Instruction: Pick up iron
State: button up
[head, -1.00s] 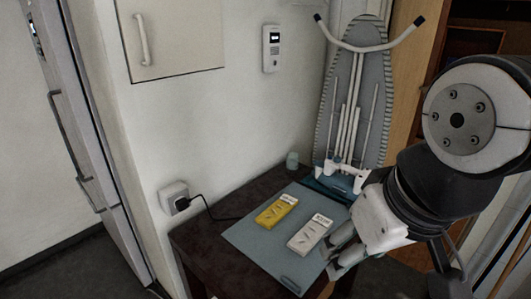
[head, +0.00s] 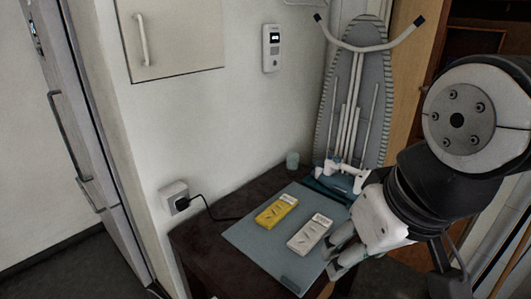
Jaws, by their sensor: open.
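No iron can be made out for certain. A dark teal object (head: 322,190) lies at the back right of the dark table, at the foot of the ironing board; I cannot tell whether it is the iron. A white piece (head: 340,172) stands right behind it. My gripper (head: 333,256) is open and empty at the right edge of the grey-blue board, pointing left and down. It is to the right of the white box and in front of the teal object. My wrist hides the table's right side.
The grey-blue board (head: 248,238) lies on the dark table (head: 196,247) with a yellow box (head: 277,211) and a white box (head: 309,234) on it. A black cable runs from the wall socket (head: 174,197). The ironing board (head: 357,95) leans behind.

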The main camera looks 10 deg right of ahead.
aim_at(347, 187)
jog(key=l, duration=0.85)
jog(key=i+l, duration=0.1)
jog(key=l, duration=0.7)
jog(key=i+l, duration=0.2)
jog(key=i, duration=0.15)
jog(key=i+l, duration=0.15)
jog(key=i, duration=0.55)
